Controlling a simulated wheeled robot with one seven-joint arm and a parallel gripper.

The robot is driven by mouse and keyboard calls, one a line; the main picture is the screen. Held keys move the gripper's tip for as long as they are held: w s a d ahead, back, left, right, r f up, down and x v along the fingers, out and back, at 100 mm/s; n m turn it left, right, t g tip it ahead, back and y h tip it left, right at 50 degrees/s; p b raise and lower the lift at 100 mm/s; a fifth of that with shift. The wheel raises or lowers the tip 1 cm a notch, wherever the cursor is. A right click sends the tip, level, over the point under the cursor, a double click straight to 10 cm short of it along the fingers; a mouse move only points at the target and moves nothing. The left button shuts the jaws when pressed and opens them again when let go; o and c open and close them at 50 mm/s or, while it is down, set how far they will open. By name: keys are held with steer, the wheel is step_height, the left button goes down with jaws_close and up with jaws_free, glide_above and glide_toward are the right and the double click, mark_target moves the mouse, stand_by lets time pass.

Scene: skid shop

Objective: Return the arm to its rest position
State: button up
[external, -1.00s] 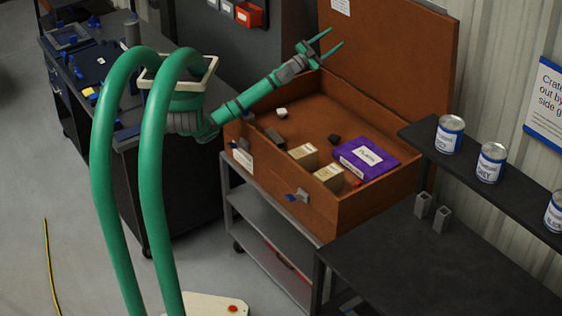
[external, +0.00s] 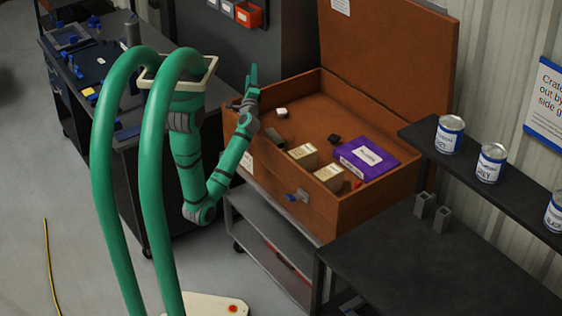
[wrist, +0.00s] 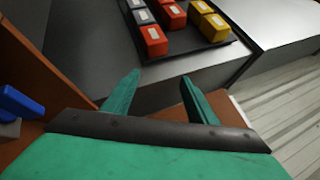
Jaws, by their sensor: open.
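My green arm is folded at the elbow, which hangs low in front of the brown crate (external: 327,213). My gripper (external: 252,72) points up by the crate's left rim in the external view. In the wrist view my gripper (wrist: 160,95) shows two green fingers spread apart with nothing between them. The crate's lid (external: 388,70) stands open. Inside the crate lie a purple box (external: 366,158), two tan boxes (external: 330,178) and a few small dark and pale items.
The crate sits on a grey cart (external: 270,232). A dark workbench (external: 440,260) and a shelf with cans (external: 450,134) stand at the right. A tool bench (external: 130,100) is at the left. Red and yellow bins (wrist: 150,40) show in the wrist view.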

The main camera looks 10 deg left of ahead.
steer(key=s+a+f+n+g+h, duration=0.1)
steer(key=s+a+f+n+g, duration=0.1)
steer(key=s+a+f, duration=0.6)
steer(key=s+a+f+n+g+h, duration=0.1)
steer(key=s+a+f+n+g, duration=0.25)
steer(key=s+f, duration=0.7)
steer(key=s+f+n+h, duration=0.1)
steer(key=s+n, duration=1.3)
steer(key=s, duration=0.6)
steer(key=shift+s+d+f, duration=0.2)
steer(key=shift+s+d, duration=0.1)
